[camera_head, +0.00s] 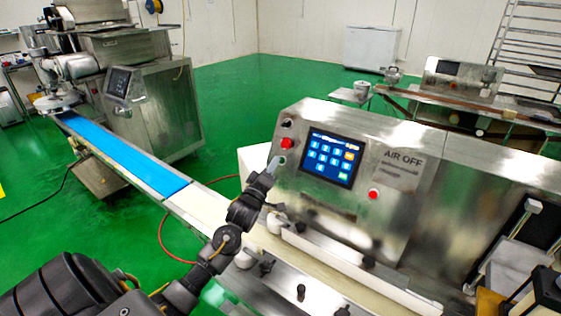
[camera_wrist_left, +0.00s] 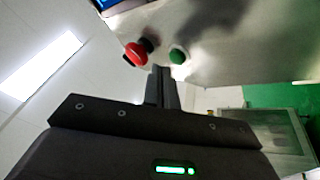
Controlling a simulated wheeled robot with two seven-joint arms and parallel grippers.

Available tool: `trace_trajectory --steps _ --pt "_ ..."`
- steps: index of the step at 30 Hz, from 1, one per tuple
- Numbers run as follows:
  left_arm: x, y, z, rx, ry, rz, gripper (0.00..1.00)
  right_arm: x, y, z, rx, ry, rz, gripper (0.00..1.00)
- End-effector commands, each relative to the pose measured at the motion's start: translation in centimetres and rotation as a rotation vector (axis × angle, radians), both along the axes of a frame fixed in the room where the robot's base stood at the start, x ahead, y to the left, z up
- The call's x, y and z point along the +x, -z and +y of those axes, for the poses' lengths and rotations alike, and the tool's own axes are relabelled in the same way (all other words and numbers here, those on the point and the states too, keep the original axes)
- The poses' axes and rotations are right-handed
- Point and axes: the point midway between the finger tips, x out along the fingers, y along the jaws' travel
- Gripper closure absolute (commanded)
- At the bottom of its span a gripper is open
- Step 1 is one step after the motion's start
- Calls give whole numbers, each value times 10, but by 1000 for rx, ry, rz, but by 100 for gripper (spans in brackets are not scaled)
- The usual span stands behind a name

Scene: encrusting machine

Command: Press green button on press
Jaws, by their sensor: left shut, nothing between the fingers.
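The press (camera_head: 345,165) is a steel machine with a screen on its front panel. Its green button (camera_head: 282,161) is on the left of the panel, below a red button (camera_head: 287,143). My left gripper (camera_head: 273,164) is shut and empty, its tip close to the green button's left side. In the left wrist view the green button (camera_wrist_left: 177,56) stands just above and right of the shut fingertips (camera_wrist_left: 160,71), and the red button (camera_wrist_left: 136,54) is to the left. I cannot tell whether the fingertips touch the green button. My right gripper is not in view.
A blue touch screen (camera_head: 330,157) is right of the buttons. Another red button (camera_head: 373,194) sits lower right on the panel. A conveyor with a blue belt (camera_head: 125,155) runs from the back left to the press. Green floor (camera_head: 235,90) is open behind.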

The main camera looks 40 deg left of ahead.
Motion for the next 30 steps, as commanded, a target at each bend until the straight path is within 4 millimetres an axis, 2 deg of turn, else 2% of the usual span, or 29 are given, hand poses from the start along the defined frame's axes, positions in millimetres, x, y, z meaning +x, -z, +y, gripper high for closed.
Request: trace_trajectory --steps 21,30 --pt "0 0 0 0 0 0 100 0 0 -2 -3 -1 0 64" --pt "7 4 0 0 -1 -1 100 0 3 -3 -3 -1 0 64"
